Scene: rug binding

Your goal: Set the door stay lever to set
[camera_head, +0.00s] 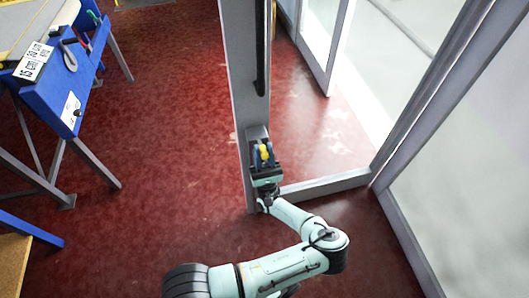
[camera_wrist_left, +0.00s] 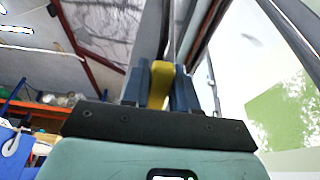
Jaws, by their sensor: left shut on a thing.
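The door stay lever (camera_head: 264,151) is yellow and sits low on the grey door's edge. My left gripper (camera_head: 263,158) is at the door's lower end, with its fingers on either side of the lever. In the left wrist view the yellow lever (camera_wrist_left: 160,84) is held between the two blue-grey fingers of the gripper (camera_wrist_left: 160,90). The gripper is shut on it. The fingers hide part of the lever, and I cannot read any set mark. The door (camera_head: 240,80) stands upright with a dark vertical handle (camera_head: 261,50). My right gripper is not in view.
A blue workbench (camera_head: 50,85) with printed labels and metal legs stands at the left. A wooden-topped piece (camera_head: 12,265) is at the lower left. Glass panels and a low frame sill (camera_head: 325,187) lie right of the door. The red floor between is clear.

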